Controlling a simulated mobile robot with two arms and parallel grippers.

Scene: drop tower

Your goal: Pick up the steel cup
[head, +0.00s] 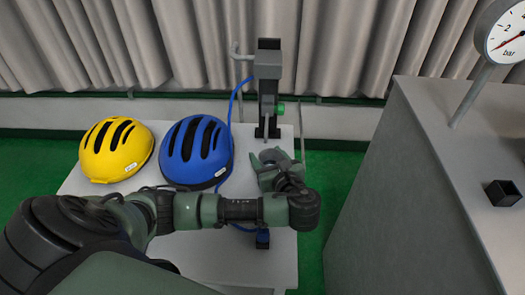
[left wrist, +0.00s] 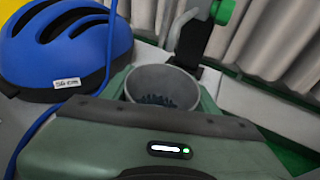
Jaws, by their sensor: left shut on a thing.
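The steel cup (left wrist: 163,84) is grey, round and open at the top, with something bluish and textured inside. It stands between the fingers of my left gripper (head: 271,160), which is shut on it. In the head view only a bit of the cup (head: 268,156) shows between the fingers; the rest is hidden by the gripper. I cannot tell whether the cup touches the table. My right gripper is in neither view.
A blue helmet (head: 195,150) and a yellow helmet (head: 115,150) lie left on the white table (head: 270,258). A dark stand (head: 268,85) with a blue hose (head: 231,110) rises behind the gripper. A grey cabinet (head: 400,190) with a pressure gauge (head: 505,35) and small black box (head: 502,193) is right.

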